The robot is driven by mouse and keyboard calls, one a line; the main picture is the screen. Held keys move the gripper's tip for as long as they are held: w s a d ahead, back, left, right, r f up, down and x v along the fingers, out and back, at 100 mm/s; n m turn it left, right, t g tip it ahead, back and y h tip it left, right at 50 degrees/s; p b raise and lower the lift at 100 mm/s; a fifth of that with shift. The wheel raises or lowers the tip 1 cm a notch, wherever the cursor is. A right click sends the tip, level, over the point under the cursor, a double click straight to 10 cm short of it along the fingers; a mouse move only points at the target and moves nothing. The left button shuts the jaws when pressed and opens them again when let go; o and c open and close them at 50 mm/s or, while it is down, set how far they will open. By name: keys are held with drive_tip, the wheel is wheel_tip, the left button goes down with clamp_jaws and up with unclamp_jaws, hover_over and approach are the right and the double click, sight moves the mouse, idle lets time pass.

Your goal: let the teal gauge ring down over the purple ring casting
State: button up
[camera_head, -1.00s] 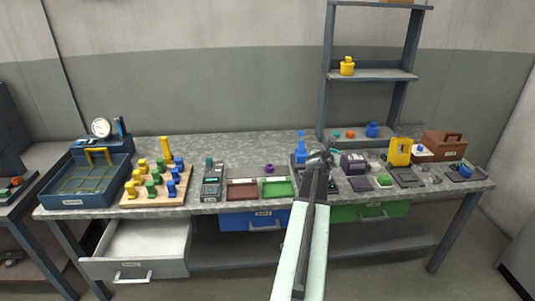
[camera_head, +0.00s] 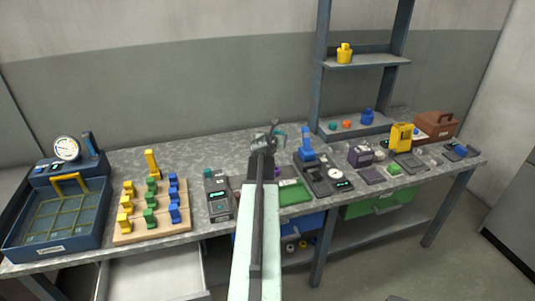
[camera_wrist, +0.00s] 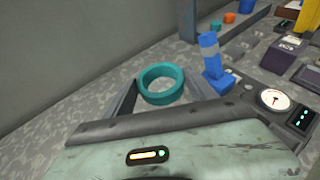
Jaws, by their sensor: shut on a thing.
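The teal gauge ring (camera_wrist: 162,99) is held in my gripper (camera_wrist: 160,86), between the two grey fingers in the wrist view. Its open hole faces up toward the camera. In the head view my gripper (camera_head: 273,136) is raised over the back part of the bench, with the teal ring (camera_head: 281,138) small at its tip. The purple ring casting (camera_head: 278,172) shows only as a sliver beside my arm in the head view, on the bench top. The rest of it is hidden by my arm. I cannot see it in the wrist view.
A blue-handled tool (camera_head: 306,145) stands on a dark gauge unit (camera_head: 328,180) right of my arm. The green tray (camera_head: 295,193) lies in front. A wooden peg board (camera_head: 124,230) and a meter (camera_head: 218,205) are at left. The bench behind the meter is clear.

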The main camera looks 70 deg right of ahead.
drive_tip(key=m+g+b, duration=0.5)
drive_tip(key=g+b, duration=0.1)
drive_tip(key=b, duration=0.3)
hover_over(277, 169)
drive_tip(key=w+a, duration=0.2)
drive_tip(key=f, duration=0.9)
drive_tip(key=shift+s+f, duration=0.15)
drive_tip(key=shift+s, duration=0.1)
drive_tip(key=shift+s+a+f+m+g+y, duration=0.15)
drive_tip(key=shift+m+g+y, duration=0.15)
drive_tip(key=shift+m+g, duration=0.1)
drive_tip(key=shift+s+a+r, duration=0.15)
drive_tip(key=shift+r, duration=0.1)
wheel_tip(277, 169, down, 6)
drive_tip(key=b, duration=0.6)
drive_tip(key=shift+f+b, duration=0.25)
drive_tip(key=shift+b, duration=0.05)
drive_tip(key=shift+a+f+b, duration=0.1)
drive_tip(key=shift+f+b, duration=0.15)
drive_tip(key=shift+b, duration=0.1)
drive_tip(key=c, duration=0.3)
drive_tip(key=shift+f+b, duration=0.4)
clamp_jaws()
drive_tip(key=shift+f+b, duration=0.4)
drive_tip(key=shift+f, duration=0.2)
drive_tip(key=shift+r, duration=0.1)
